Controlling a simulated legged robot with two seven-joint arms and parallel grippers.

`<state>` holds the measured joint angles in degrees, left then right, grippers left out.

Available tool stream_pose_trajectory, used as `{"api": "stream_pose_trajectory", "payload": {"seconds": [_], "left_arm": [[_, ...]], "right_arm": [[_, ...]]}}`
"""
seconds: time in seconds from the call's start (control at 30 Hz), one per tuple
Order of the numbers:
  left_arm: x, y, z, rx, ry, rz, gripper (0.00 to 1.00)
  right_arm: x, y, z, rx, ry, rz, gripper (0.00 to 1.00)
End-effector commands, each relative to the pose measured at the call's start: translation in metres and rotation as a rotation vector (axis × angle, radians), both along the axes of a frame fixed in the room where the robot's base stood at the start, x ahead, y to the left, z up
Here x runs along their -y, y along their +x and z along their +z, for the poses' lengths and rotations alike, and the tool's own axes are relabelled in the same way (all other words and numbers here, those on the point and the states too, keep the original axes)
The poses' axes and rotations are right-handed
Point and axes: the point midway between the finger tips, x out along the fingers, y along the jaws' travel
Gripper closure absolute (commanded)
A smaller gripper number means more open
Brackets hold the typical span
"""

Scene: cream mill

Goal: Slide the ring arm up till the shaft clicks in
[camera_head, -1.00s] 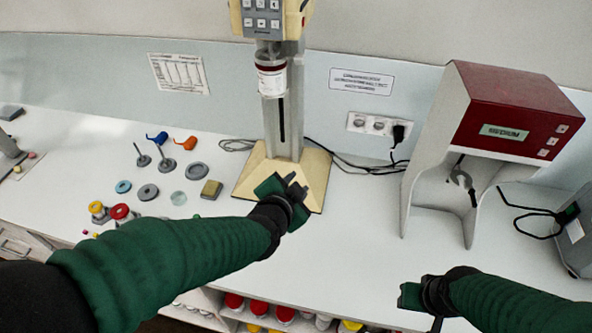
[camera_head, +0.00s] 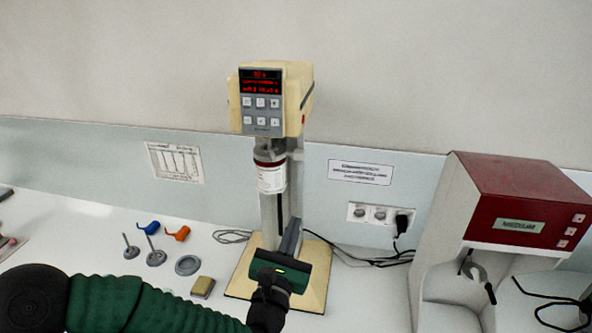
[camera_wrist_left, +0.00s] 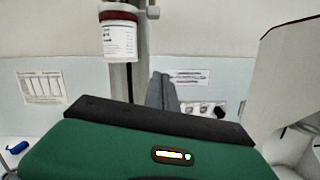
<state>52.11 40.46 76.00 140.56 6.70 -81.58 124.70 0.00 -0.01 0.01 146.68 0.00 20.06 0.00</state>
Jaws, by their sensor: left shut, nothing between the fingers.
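The cream mill (camera_head: 292,95) stands at the back, its red display lit. A white jar (camera_head: 271,180) with a dark red band at its top hangs below the mill's head, in front of the grey column (camera_head: 268,215). It also shows in the left wrist view (camera_wrist_left: 119,42). The ring arm is hard to make out around the jar; a small pale knob (camera_wrist_left: 153,12) shows beside it. The shaft is not clearly visible. My left gripper (camera_head: 293,224) is shut and empty, pointing up, below and right of the jar, apart from it. My right gripper is out of view.
The mill's cream base (camera_head: 313,293) lies under my left gripper. Small tools and discs (camera_head: 187,265) and a yellowish block (camera_head: 203,287) lie to the left. A red-topped machine (camera_head: 525,205) stands at right. A socket strip (camera_head: 379,214) and cables are behind.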

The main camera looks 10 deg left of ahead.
Motion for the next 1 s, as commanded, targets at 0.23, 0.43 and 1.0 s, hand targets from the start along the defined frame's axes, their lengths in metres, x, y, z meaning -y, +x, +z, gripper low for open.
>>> {"api": "stream_pose_trajectory", "payload": {"seconds": [0.23, 0.43, 1.0], "left_arm": [[-0.014, 0.006, 0.027, 0.064, -0.223, -0.004, 1.00], [-0.014, 0.043, 0.036, 0.061, -0.220, -0.002, 1.00], [-0.015, 0.094, 0.087, 0.059, -0.215, -0.004, 1.00]], "right_arm": [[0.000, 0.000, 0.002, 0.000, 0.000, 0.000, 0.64], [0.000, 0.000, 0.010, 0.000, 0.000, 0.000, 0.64], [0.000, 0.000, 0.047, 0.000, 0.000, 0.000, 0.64]]}}
